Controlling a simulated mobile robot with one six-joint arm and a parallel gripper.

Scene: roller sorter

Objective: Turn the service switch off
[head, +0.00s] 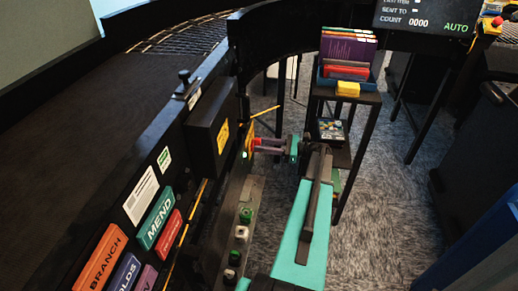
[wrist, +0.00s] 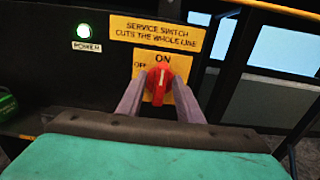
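The service switch is a red knob (wrist: 158,84) on a yellow plate marked ON at the top and OFF at the left. Its pale pointer line stands nearly upright, toward ON. My gripper (wrist: 158,94) is open, with one grey finger on each side of the knob. Whether the fingers touch it I cannot tell. In the head view my gripper (head: 270,146) reaches left to the yellow switch plate (head: 249,133) on the machine's side.
A lit power lamp (wrist: 83,31) is left of the switch; a yellow sign (wrist: 157,33) is above. A shelf stand (head: 345,95) with books is behind my gripper. A strip with several buttons (head: 242,233) lies below. The screen (head: 425,15) reads AUTO, count 0000.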

